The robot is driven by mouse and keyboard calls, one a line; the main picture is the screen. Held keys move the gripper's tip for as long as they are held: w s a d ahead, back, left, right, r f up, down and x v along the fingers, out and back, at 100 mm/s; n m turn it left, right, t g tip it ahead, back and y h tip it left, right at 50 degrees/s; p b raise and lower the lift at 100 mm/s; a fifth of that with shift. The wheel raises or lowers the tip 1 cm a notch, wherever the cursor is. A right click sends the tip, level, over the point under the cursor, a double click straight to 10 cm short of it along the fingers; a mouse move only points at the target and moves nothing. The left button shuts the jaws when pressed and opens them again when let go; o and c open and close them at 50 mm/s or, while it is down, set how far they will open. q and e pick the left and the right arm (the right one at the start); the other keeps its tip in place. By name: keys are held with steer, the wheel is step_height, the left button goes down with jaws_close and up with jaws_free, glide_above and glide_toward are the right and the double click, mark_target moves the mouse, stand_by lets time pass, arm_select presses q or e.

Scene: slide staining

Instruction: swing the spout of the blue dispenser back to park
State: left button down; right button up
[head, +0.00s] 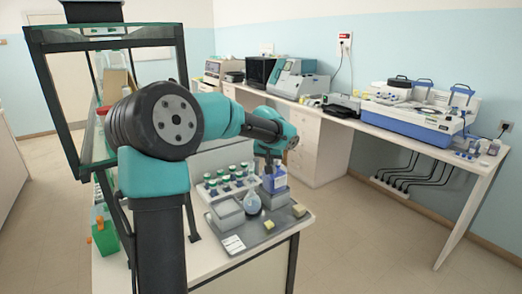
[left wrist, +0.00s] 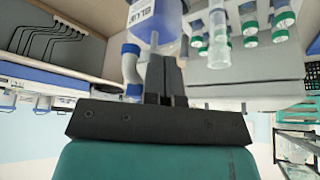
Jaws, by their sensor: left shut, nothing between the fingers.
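The blue dispenser (head: 274,184) stands on the grey tray at the back right of the near bench. In the left wrist view its blue, labelled body (left wrist: 152,22) is at the top, seen upside down. My right gripper is not in view.
Several green-capped bottles (head: 227,180) stand in a rack left of the dispenser. A clear wash bottle (head: 252,204) is in front of it. A framed glass cabinet (head: 110,38) is at left; the floor at right is clear.

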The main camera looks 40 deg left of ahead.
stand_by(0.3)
arm_select(q)
steer(key=shift+w+d, duration=0.7)
steer(key=shift+d, duration=0.15)
steer(key=shift+w+d, duration=0.65)
steer(key=shift+w, duration=0.1)
steer(key=shift+s+a, duration=0.35)
steer(key=shift+s, duration=0.1)
steer(key=shift+r, duration=0.1)
